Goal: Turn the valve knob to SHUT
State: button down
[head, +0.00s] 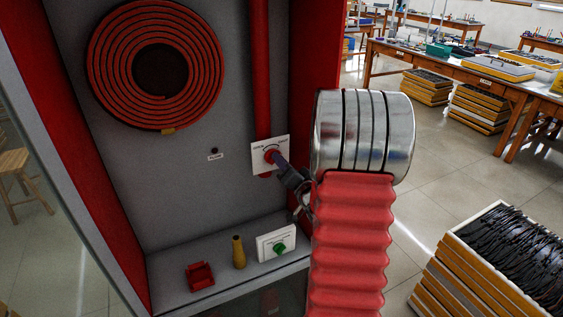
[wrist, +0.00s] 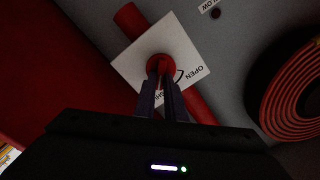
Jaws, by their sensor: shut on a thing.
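The red valve knob (head: 269,156) sits on a white square plate (head: 257,165) on the red pipe inside the cabinet. My gripper (head: 276,159) is shut on the knob, reaching in from the right. In the wrist view, the dark fingers of my gripper (wrist: 161,76) close on the red knob (wrist: 158,62). The white plate (wrist: 130,68) there shows the word OPEN and a curved arrow. The SHUT marking beside the fingers is partly hidden. The knob's exact turn angle is hard to tell.
A coiled red hose (head: 105,60) hangs at the upper left. A red holder (head: 200,276), a yellow nozzle (head: 239,253) and a white box with a green knob (head: 279,247) stand on the cabinet floor. The cabinet's red right wall (head: 313,50) is close to my arm.

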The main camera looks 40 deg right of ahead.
jog(key=c, duration=1.8)
grip_release()
jog(key=shift+d, duration=0.1)
jog(key=shift+s, duration=0.1)
jog(key=v, duration=1.3)
jog(key=shift+s, duration=0.3)
